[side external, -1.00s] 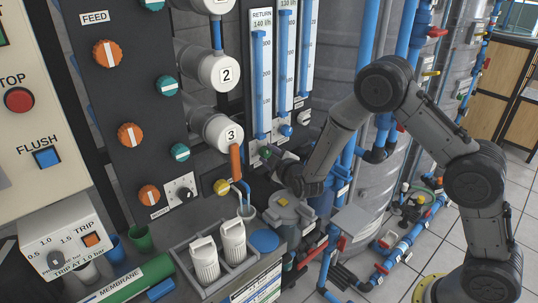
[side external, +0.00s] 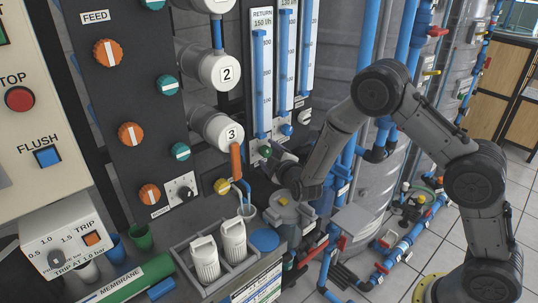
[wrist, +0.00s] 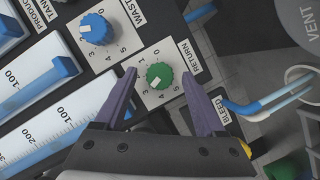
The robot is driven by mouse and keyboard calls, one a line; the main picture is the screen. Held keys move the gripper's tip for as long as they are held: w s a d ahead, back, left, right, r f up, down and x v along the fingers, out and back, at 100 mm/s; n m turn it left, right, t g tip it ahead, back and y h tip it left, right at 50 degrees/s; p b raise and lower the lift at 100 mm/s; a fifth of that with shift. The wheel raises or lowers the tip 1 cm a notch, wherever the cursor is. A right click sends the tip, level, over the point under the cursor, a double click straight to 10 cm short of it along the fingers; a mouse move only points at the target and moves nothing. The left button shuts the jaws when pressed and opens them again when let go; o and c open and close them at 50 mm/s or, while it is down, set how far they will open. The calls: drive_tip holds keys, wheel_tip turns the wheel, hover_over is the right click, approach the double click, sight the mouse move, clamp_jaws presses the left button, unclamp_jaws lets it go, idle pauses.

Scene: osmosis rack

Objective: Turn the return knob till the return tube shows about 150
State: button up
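The green return knob (wrist: 159,73) sits on a black panel beside the RETURN label in the wrist view. Its white mark points to the lower left. My gripper (wrist: 159,80) is open, with one finger on each side of the knob and visible gaps between. In the side view, the knob (side external: 265,152) shows below the return tube (side external: 262,85), and my gripper (side external: 274,155) is close to its right. The return tube's sign (side external: 262,22) reads 150 l/h. The blue column fills most of the tube.
The blue waste knob (wrist: 97,29) is up and left of the green one in the wrist view. The yellow bleed knob (side external: 221,186) and an orange-handled valve (side external: 236,160) stand left of my gripper. White filter housings (side external: 233,241) sit in a tray below.

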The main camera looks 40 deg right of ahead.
drive_tip(key=v, duration=1.3)
drive_tip(key=shift+s+a, duration=0.15)
drive_tip(key=shift+s, duration=0.2)
drive_tip(key=shift+r, duration=0.1)
